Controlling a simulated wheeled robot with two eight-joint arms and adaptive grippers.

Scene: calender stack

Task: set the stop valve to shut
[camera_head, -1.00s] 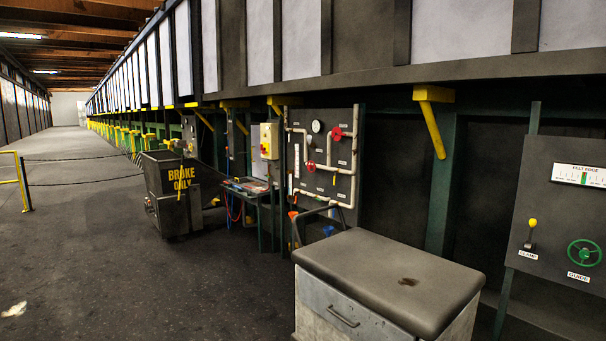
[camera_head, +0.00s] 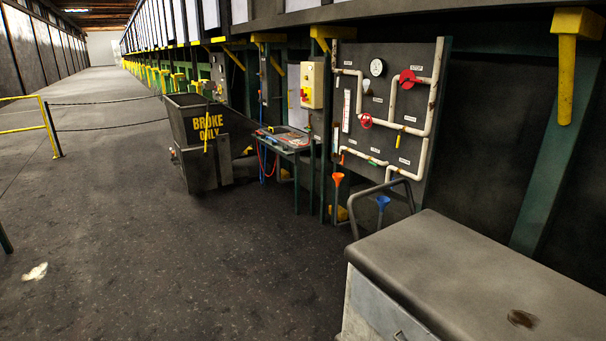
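A dark upright panel (camera_head: 425,60) carries white pipework (camera_head: 427,140) at right of centre. On the pipes are a red valve part (camera_head: 411,78) at upper right, a red handwheel (camera_head: 366,121) lower left, a small yellow lever (camera_head: 398,139) and a small green piece (camera_head: 374,163). Several small white labels sit by them, too small to read, so I cannot tell which is the stop valve or how it is set. A round white gauge (camera_head: 377,67) is near the top. Neither of my grippers is in view.
A grey padded-top cabinet (camera_head: 440,255) stands in front at lower right, partly before the panel. An orange funnel (camera_head: 337,179) and a blue funnel (camera_head: 382,202) stand below the pipes. A "BROKE ONLY" bin (camera_head: 190,150) and small table (camera_head: 290,143) are left. Floor at left is mostly clear.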

